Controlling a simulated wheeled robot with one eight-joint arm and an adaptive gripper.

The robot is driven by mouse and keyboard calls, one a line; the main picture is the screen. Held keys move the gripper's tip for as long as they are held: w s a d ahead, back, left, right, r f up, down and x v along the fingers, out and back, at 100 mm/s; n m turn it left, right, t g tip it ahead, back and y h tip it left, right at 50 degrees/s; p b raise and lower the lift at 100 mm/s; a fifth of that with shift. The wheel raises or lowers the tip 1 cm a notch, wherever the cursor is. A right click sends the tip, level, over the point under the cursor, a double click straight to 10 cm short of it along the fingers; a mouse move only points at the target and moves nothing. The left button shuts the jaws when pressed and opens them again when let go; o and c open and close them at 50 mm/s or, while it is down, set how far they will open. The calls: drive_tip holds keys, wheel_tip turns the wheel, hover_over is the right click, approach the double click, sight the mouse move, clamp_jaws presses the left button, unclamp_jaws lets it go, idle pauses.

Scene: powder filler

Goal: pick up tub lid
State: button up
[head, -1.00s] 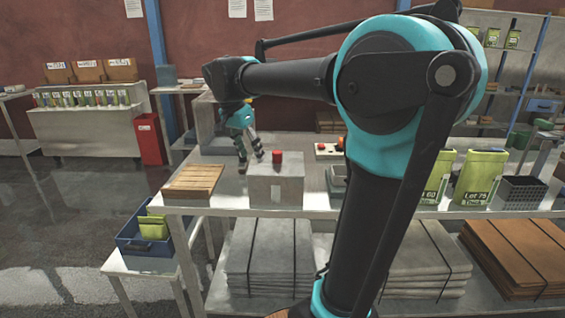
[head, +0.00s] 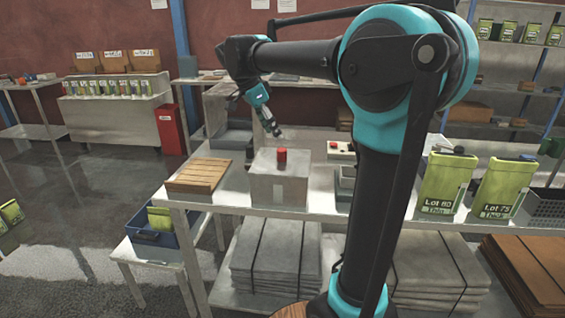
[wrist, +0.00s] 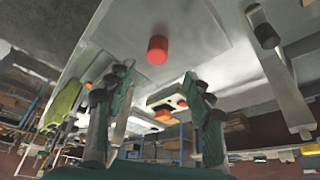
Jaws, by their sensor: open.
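A grey box-shaped tub (head: 279,187) stands near the front edge of the table. A short red knob (head: 282,154) stands upright on its flat top; I cannot make out a seam between lid and tub. The red knob also shows in the wrist view (wrist: 157,50), on a pale flat surface beyond my fingertips. My gripper (head: 277,131) is above and slightly left of the knob in the head view, tilted, apart from it. In the wrist view my gripper (wrist: 158,77) is open, its two dark green fingers spread with nothing between them.
A slatted wooden board (head: 201,175) lies left of the tub. A control box with buttons (head: 341,150) is behind it to the right. A blue bin (head: 153,230) is on a lower stand.

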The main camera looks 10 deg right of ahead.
sight(281, 150)
drive_tip(key=x, duration=0.9)
drive_tip(key=shift+s, duration=0.3)
clamp_jaws()
